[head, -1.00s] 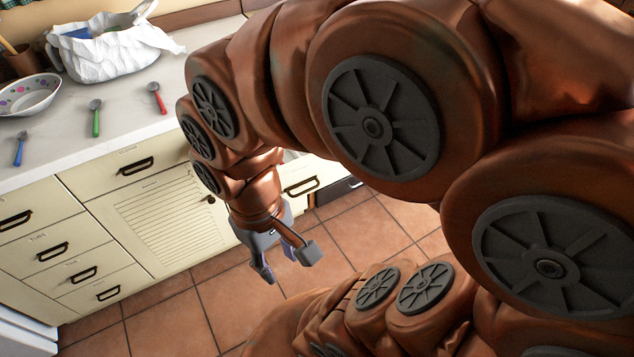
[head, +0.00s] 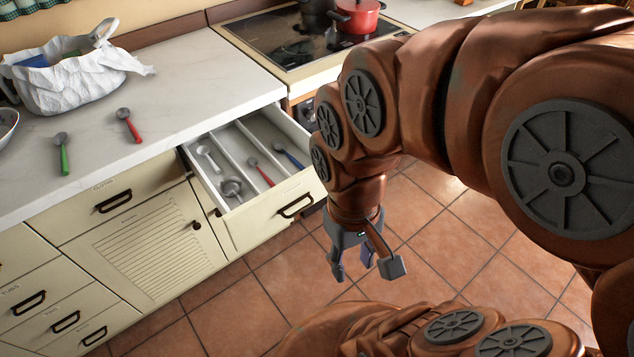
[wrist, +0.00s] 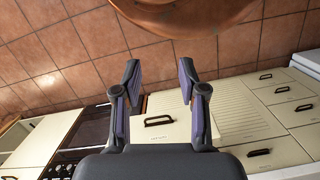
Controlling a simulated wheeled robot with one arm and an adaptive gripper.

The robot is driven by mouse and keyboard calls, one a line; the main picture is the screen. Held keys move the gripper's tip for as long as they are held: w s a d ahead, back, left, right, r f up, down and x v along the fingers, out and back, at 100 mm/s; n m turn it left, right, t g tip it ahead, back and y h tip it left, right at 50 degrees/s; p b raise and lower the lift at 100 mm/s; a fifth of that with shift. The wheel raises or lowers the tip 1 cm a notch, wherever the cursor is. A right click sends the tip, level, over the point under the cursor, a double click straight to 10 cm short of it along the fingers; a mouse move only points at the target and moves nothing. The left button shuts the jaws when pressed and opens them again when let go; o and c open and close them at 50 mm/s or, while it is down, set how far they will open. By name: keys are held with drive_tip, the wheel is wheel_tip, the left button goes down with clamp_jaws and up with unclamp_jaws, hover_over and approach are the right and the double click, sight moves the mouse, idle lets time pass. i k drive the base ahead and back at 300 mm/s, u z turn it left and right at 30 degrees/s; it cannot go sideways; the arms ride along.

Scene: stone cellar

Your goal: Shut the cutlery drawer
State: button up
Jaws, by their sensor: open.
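The cutlery drawer (head: 262,216) stands pulled out of the cream cabinet in the head view, its dark handle (head: 296,206) on the front. Inside its compartments lie a pale spoon (head: 208,156), a metal utensil (head: 231,187), a red-handled spoon (head: 262,173) and a blue-handled one (head: 289,155). My gripper (head: 365,268) hangs over the floor, in front and to the right of the drawer, apart from it. In the wrist view my gripper (wrist: 158,78) has its fingers apart with nothing between them.
The worktop (head: 170,80) holds a white bag (head: 75,75), a red spoon (head: 129,124) and a green spoon (head: 63,153). A stove (head: 290,35) with a red pot (head: 356,14) stands beyond the drawer. A louvred door (head: 150,240) is left of it. Tiled floor (head: 280,270) is open in front.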

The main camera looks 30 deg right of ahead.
sight(265, 208)
drive_tip(key=z, duration=0.05)
drive_tip(key=i, duration=0.3)
drive_tip(key=z, duration=2.35)
drive_tip(key=k, duration=1.1)
drive_tip(key=u, duration=2.35)
